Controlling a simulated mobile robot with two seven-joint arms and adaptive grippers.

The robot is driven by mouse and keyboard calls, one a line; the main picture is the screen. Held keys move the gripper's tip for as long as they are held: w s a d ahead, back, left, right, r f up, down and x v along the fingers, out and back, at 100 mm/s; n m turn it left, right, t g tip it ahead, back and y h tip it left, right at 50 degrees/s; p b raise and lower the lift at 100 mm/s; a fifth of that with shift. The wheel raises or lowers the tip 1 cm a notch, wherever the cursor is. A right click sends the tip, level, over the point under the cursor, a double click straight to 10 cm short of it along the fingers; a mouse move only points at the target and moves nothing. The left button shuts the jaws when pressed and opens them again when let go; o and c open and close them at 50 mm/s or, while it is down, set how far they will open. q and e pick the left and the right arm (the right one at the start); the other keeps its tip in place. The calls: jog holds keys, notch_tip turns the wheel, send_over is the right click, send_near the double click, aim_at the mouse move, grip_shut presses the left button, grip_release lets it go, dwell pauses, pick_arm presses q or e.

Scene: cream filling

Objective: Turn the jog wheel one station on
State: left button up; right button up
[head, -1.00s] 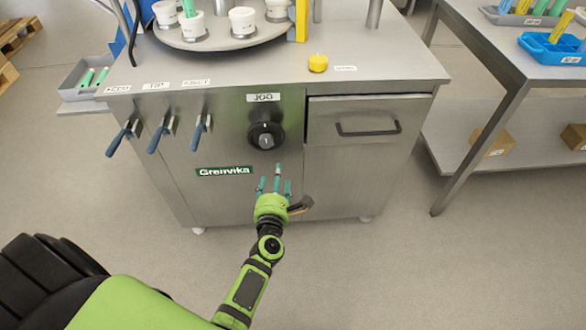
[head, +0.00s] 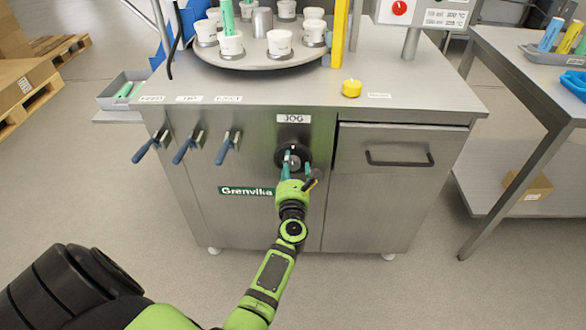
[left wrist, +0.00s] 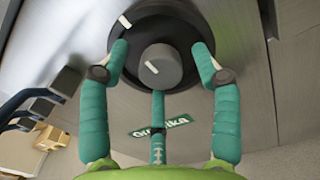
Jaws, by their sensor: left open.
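The jog wheel (head: 304,150) is a black round dial under the JOG label (head: 293,118) on the cabinet front. In the left wrist view the jog wheel (left wrist: 186,25) shows a grey centre knob (left wrist: 160,67) with a white mark, and another white mark at its upper left rim. My left gripper (head: 290,162) is open in front of the wheel. In the left wrist view its teal fingers (left wrist: 160,65) spread around the knob, over the black disc; I cannot tell whether they touch it. The gripper hides part of the wheel in the head view. My right gripper is not in view.
Several blue-handled levers (head: 186,147) stick out left of the wheel. A drawer with a dark handle (head: 400,160) is to the right. Above, a round turntable (head: 255,62) carries white cups, and a yellow button (head: 352,88) sits on the worktop (head: 420,90).

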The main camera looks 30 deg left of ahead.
pick_arm(q)
jog(key=c, duration=1.1)
jog(key=shift+r+m, duration=0.1)
jog(key=shift+m, duration=0.2)
jog(key=shift+c, duration=0.2)
